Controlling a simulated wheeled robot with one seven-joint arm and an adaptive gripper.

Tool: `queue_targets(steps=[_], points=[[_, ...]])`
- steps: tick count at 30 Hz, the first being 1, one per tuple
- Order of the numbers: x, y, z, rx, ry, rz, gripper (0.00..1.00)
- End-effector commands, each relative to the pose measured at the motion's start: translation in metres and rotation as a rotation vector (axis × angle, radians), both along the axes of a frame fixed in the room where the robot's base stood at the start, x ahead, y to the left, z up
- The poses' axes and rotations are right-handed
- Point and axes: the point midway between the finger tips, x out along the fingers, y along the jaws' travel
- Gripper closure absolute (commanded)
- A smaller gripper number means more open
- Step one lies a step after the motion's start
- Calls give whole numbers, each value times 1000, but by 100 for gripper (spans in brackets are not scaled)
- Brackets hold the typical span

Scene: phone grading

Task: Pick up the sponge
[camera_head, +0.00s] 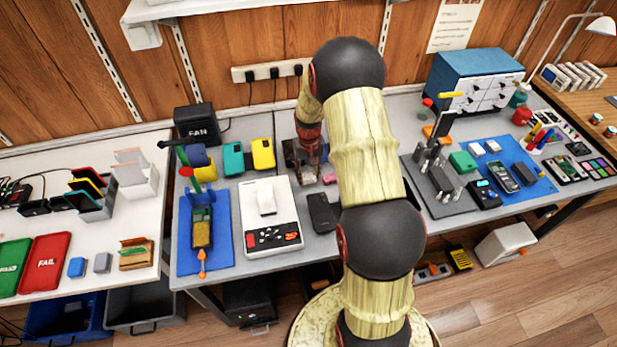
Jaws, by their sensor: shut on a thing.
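My gripper (309,160) is at the back middle of the grey workbench (229,120), pointing down, partly behind my own arm. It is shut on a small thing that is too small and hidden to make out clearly. I cannot make out a sponge for certain. A small pink piece (329,179) lies on the bench just right of and in front of the gripper. A dark stand or holder (291,152) is close at the gripper's left side.
Yellow (263,154) and teal (233,159) phone cases stand to the left. My arm hides the bench's middle.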

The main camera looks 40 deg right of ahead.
Motion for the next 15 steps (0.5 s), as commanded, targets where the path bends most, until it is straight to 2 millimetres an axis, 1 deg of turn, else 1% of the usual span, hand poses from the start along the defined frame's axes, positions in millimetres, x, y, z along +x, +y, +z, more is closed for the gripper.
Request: queue_targets(steps=[1,8,9,12,15], points=[[-6,1,12,-1,-2,-1,75],[-46,12,63,-2,-5,0,75],[-55,14,69,-1,-2,-1,75],[-78,20,77,0,-1,-2,75],[-96,25,85,-1,-2,-1,75]])
